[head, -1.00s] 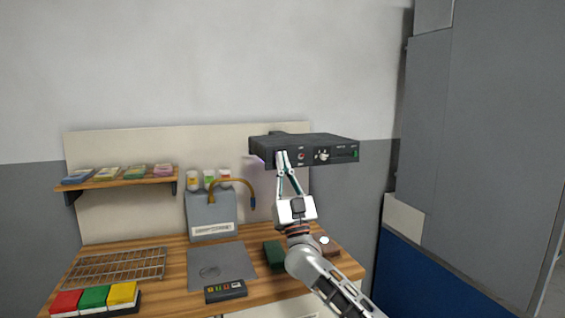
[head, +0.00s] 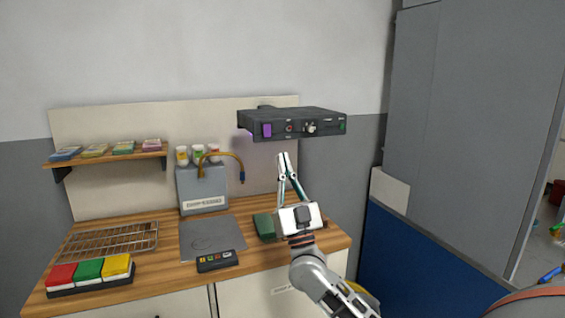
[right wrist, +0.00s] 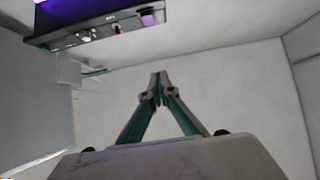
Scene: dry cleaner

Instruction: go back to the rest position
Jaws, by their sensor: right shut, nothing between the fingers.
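My right gripper (head: 284,156) is raised in front of the wall panel, below the black control box. Its fingers are shut tip to tip with nothing between them, as the right wrist view (right wrist: 158,78) also shows. It is apart from the black box (head: 300,117), which is mounted on the wall and has a purple-lit square, a red button, a knob and a green light. The box shows at the upper left of the right wrist view (right wrist: 95,30). My left gripper is not in view.
The wooden counter (head: 160,262) holds a wire rack (head: 108,241), a colored block tray (head: 90,292), a grey mat (head: 212,236), a small button panel (head: 218,261) and a green block (head: 264,227). A shelf (head: 110,155) is at left. A tall grey cabinet (head: 470,120) stands at right.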

